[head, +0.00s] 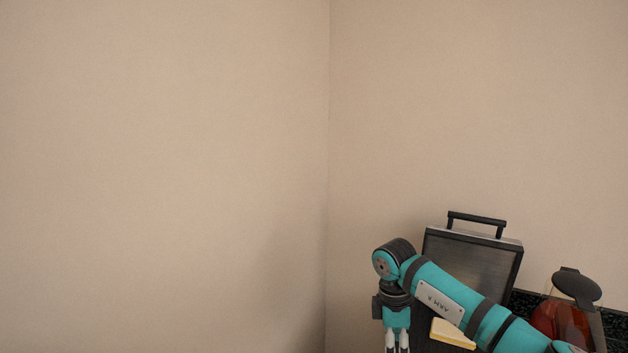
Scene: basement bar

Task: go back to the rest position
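My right arm comes in from the lower right and is teal with dark joints. Its gripper (397,342) points down at the bottom edge of the head view. Two pale finger parts show close together, but their tips are cut off by the picture edge, so I cannot tell if it is open or shut. My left gripper is not in view.
Behind my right arm, a dark press-like appliance (480,259) stands with its lid raised and a handle on top. A yellowish, bread-like piece (452,334) lies below the arm. A jug (565,322) with reddish contents and a dark lid is at right. Bare walls fill the left.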

